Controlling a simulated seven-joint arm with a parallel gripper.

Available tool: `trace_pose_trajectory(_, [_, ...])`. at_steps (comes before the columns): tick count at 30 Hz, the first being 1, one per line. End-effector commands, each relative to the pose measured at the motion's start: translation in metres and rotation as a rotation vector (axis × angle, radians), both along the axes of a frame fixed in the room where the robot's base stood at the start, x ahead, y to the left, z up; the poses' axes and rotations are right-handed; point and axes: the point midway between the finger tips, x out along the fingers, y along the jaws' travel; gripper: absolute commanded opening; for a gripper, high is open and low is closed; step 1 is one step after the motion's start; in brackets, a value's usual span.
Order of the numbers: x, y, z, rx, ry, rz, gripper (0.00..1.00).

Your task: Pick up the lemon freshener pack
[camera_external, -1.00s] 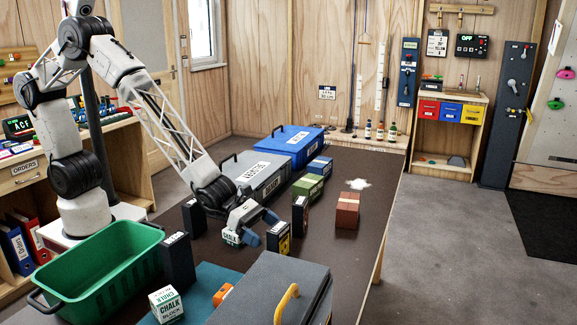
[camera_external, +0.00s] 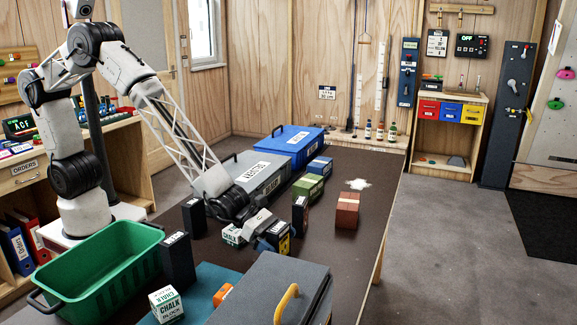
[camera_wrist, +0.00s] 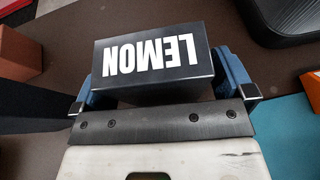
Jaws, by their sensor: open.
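The lemon freshener pack, a dark box with white LEMON lettering (camera_wrist: 155,65), fills the space between my fingers in the wrist view. The lettering reads upside down there. My gripper (camera_wrist: 163,90) is open, with one blue finger at each side of the pack; contact cannot be told. In the external view my gripper (camera_external: 271,232) is low over the table at the dark pack with a yellow face (camera_external: 285,244), partly hiding it.
A dark box (camera_external: 300,215) and a reddish-brown block (camera_external: 347,210) stand to the right. A green bin (camera_external: 100,270) is at the left and a grey case (camera_external: 270,285) in front.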

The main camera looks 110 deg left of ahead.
Motion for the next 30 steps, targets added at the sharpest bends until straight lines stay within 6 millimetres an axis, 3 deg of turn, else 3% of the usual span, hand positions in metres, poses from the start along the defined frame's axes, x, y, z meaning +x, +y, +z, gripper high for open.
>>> trace_pose_trajectory(19, [0.0013, -0.0003, -0.0009, 0.0, 0.0, 0.0, 0.98])
trace_pose_trajectory(28, [0.0013, -0.0002, -0.001, 0.0, 0.0, 0.0, 0.53])
trace_pose_trajectory(30, [0.0014, -0.0003, -0.0007, 0.0, 0.0, 0.0, 0.49])
